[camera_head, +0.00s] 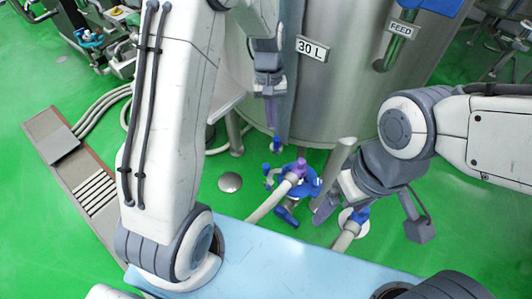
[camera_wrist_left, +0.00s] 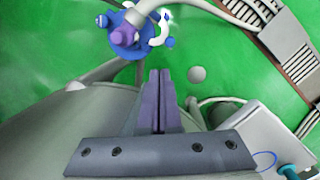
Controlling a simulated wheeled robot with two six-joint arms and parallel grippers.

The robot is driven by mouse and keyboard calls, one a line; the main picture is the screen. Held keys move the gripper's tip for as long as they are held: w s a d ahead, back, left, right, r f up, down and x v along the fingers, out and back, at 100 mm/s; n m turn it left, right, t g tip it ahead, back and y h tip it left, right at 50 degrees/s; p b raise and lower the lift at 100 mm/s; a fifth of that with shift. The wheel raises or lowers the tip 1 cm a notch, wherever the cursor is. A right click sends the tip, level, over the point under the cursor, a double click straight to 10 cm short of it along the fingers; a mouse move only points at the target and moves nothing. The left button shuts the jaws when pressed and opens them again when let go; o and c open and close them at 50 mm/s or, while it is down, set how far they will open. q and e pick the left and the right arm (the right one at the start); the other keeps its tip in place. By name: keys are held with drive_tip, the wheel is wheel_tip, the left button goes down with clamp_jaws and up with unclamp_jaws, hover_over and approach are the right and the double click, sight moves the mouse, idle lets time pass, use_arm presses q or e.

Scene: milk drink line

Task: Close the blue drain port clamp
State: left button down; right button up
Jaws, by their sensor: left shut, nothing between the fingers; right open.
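The blue drain port clamp (camera_head: 306,184) is low beside the foot of the steel tank, around a pale pipe end with a purple part on it. In the left wrist view the blue clamp (camera_wrist_left: 128,42) shows near the top, left of the fingertips, with a white curved piece beside it. I cannot tell how far its parts stand open. My left gripper (camera_head: 272,122) points down in front of the tank, above and left of the clamp; its purple fingers (camera_wrist_left: 159,72) are shut and empty. My right gripper (camera_head: 328,200) is open, close to the clamp's right side.
The steel tank (camera_head: 330,90) with a "30 L" label (camera_head: 312,47) stands behind the clamp. A second pale pipe (camera_head: 346,238) with a blue fitting lies at lower right. A grey drain channel (camera_head: 95,185) runs along the green floor at left.

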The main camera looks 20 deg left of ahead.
use_arm(q)
drive_tip(key=w+a+f+n, duration=0.3)
drive_tip(key=w+a+f, duration=0.1)
drive_tip(key=a+f, duration=0.3)
drive_tip(key=s+d+f, duration=0.2)
drive_tip(key=f, duration=0.3)
drive_tip(key=s+d+f, duration=0.2)
drive_tip(key=s+f, duration=0.1)
drive_tip(key=f, duration=0.2)
drive_tip(key=shift+d+f+g+h+p, duration=0.25)
drive_tip(key=shift+f+g+h+p, duration=0.05)
drive_tip(key=shift+f+g, duration=0.1)
